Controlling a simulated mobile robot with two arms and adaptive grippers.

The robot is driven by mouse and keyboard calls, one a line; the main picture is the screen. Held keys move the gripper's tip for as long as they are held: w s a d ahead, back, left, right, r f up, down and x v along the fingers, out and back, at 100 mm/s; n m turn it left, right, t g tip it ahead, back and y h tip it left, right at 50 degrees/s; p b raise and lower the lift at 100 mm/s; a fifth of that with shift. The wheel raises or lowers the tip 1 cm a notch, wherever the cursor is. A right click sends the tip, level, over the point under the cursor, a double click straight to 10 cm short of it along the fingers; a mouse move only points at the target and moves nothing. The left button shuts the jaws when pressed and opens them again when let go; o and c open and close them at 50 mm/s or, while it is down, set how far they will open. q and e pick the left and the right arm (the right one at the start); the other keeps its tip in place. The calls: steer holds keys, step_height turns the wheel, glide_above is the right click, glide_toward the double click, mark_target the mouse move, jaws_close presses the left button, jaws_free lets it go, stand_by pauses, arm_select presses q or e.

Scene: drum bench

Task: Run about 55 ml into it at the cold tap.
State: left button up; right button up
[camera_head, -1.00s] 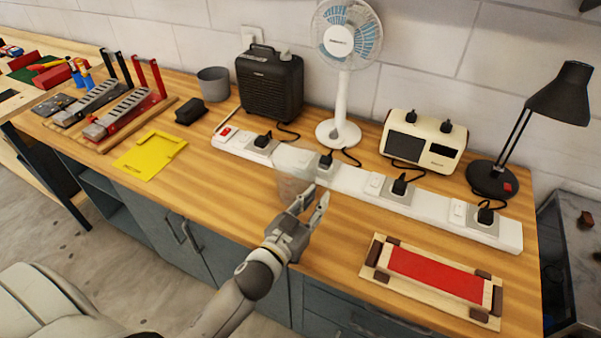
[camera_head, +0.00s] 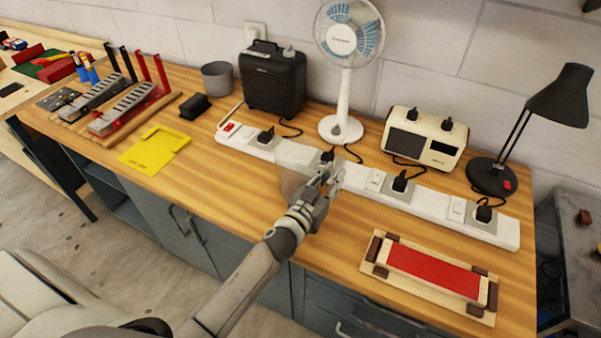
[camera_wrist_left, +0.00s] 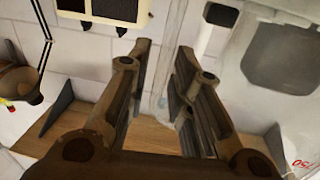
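A clear, see-through jug (camera_head: 293,160) stands on the wooden bench in front of the white power strip. It fills the right side of the left wrist view (camera_wrist_left: 262,90), with red marks low on its wall. My left gripper (camera_head: 331,172) is at the jug's right side. In the left wrist view its two fingers (camera_wrist_left: 163,60) are apart. A faint clear part of the jug, perhaps its handle, shows between them; I cannot tell if they touch it. Any contents of the jug cannot be made out. No tap is in view. My right gripper is not in view.
The white power strip (camera_head: 350,178) with plugs runs along the bench behind the jug. A fan (camera_head: 343,100), black heater (camera_head: 272,80), cream device (camera_head: 423,138) and lamp (camera_head: 492,176) stand behind. A red-topped wooden frame (camera_head: 433,270) lies front right.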

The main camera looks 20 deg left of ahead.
mark_target(332, 169)
arm_select(q)
jaws_close()
steer(key=shift+r, duration=0.1)
steer(key=shift+r, duration=0.45)
step_height(332, 169, up, 3)
steer(key=shift+f+p, duration=0.2)
steer(key=shift+p, duration=0.25)
steer(key=s+r+b, duration=0.2)
steer(key=s+r, duration=0.7)
steer(key=s, duration=0.5)
steer(key=shift+r, duration=0.2)
steer(key=shift+f, duration=0.1)
